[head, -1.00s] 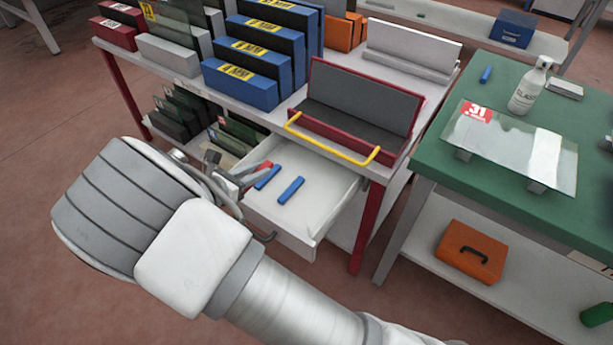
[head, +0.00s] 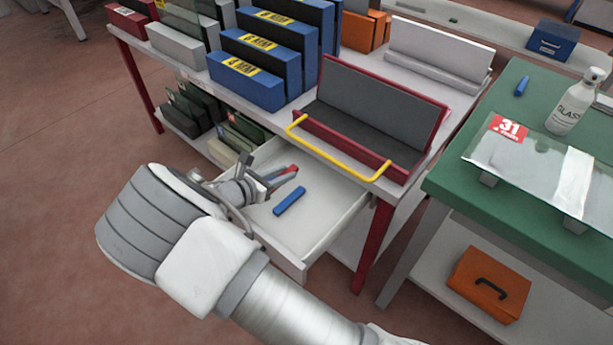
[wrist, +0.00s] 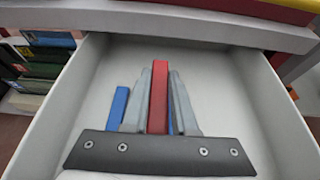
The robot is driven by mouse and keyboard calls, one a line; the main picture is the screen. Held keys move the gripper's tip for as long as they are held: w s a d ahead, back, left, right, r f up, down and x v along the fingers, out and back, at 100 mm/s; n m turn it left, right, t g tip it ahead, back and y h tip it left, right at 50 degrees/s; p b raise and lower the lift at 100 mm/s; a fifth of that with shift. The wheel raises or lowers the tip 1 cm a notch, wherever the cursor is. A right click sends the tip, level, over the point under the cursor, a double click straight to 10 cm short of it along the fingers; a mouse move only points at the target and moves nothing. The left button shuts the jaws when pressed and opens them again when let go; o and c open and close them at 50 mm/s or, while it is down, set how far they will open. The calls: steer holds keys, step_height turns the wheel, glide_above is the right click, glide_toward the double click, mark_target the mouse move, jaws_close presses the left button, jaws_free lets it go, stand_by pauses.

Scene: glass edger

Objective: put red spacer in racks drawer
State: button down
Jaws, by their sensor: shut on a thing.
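The red spacer (wrist: 158,97) is a slim red bar. It also shows in the head view (head: 284,172). My gripper (head: 282,179) is shut on it and holds it over the open rack drawer (head: 323,231). In the wrist view my gripper's two grey fingers (wrist: 159,98) flank the red spacer, inside the drawer's outline. A blue spacer (head: 290,201) lies on the drawer floor to the right of my gripper. Another blue piece (wrist: 118,106) shows left of the fingers in the wrist view. Whether the red spacer touches the drawer floor cannot be told.
The rack's top shelf, with blue blocks (head: 247,83) and a dark red tray with a yellow handle (head: 338,147), overhangs the drawer's back. A green table (head: 465,184) stands at right. The drawer's front floor is clear.

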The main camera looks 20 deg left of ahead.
mark_target(307, 174)
steer(key=x, duration=0.2)
steer(key=b+x, duration=0.1)
steer(key=x, duration=0.3)
steer(key=shift+d+f, duration=0.1)
steer(key=shift+f, duration=0.25)
steer(key=b+x, duration=0.1)
steer(key=x, duration=0.1)
steer(key=f+b+x, duration=0.1)
steer(key=x, duration=0.1)
steer(key=shift+w+f, duration=0.1)
steer(key=shift+f, duration=0.1)
steer(key=c, duration=1.2)
jaws_free()
steer(key=o, duration=0.5)
